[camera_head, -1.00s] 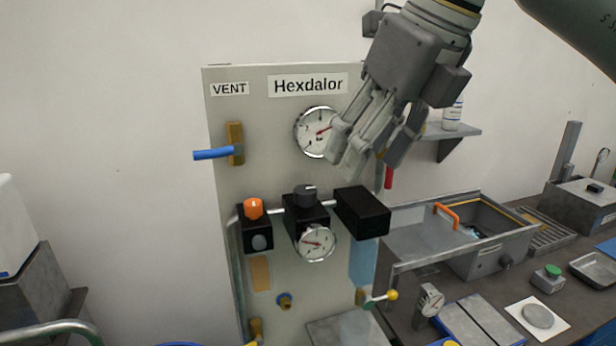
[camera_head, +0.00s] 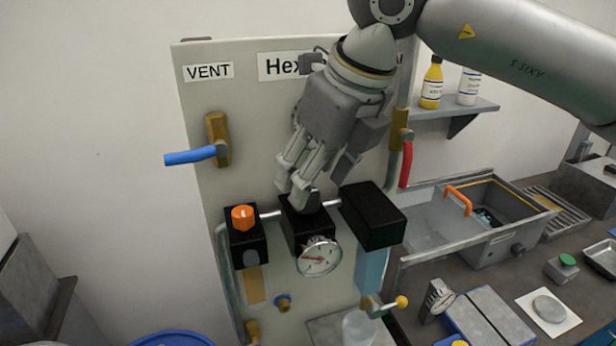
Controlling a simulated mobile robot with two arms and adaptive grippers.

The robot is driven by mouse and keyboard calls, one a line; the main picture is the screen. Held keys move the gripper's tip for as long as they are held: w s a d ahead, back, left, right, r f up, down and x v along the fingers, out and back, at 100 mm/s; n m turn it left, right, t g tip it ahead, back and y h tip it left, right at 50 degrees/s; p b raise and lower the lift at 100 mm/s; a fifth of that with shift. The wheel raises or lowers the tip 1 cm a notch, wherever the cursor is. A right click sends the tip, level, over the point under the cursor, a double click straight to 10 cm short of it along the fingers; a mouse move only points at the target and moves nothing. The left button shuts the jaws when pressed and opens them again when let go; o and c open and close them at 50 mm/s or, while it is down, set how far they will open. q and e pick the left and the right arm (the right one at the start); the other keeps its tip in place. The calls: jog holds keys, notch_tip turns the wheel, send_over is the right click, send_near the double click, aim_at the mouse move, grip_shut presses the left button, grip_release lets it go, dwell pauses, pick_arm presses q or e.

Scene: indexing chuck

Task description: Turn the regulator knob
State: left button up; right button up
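A dark grey knob (camera_head: 312,201) sits on top of the middle black block (camera_head: 306,234) on the panel; its upper left part is hidden by my gripper. A round white gauge (camera_head: 319,257) is fixed to the front of that block. An orange knob (camera_head: 243,217) tops the black block to its left. My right gripper (camera_head: 318,188) points down at the dark knob with its fingers spread apart. The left fingertips overlap the knob in the picture; I cannot tell whether they touch it. My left gripper is not in view.
A larger black box (camera_head: 373,216) stands right beside the middle block. A blue lever (camera_head: 190,156) sticks out at the upper left, and a red handle (camera_head: 406,164) hangs on the right. A yellow-balled lever (camera_head: 401,302) is lower right.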

jog(key=x, duration=0.2)
jog(key=shift+w+f+p, duration=0.3)
jog(key=shift+w+p, duration=0.05)
jog(key=shift+w, duration=0.05)
jog(key=shift+a+f, duration=0.2)
jog(key=shift+f, duration=0.25)
jog(key=shift+c, duration=2.4)
jog(key=c, duration=0.5)
jog(key=shift+f+n+b, duration=0.3)
jog(key=shift+n+b, duration=0.4)
jog(key=shift+b, duration=0.2)
jog(key=shift+c, duration=0.2)
jog(key=shift+w+r+n+g+y+b, duration=0.15)
jog(key=shift+n+g+y+b, duration=0.3)
jog(key=shift+n, duration=0.25)
jog(key=shift+r+n+g, duration=0.15)
jog(key=shift+n+g, duration=0.1)
jog(key=shift+n, duration=0.35)
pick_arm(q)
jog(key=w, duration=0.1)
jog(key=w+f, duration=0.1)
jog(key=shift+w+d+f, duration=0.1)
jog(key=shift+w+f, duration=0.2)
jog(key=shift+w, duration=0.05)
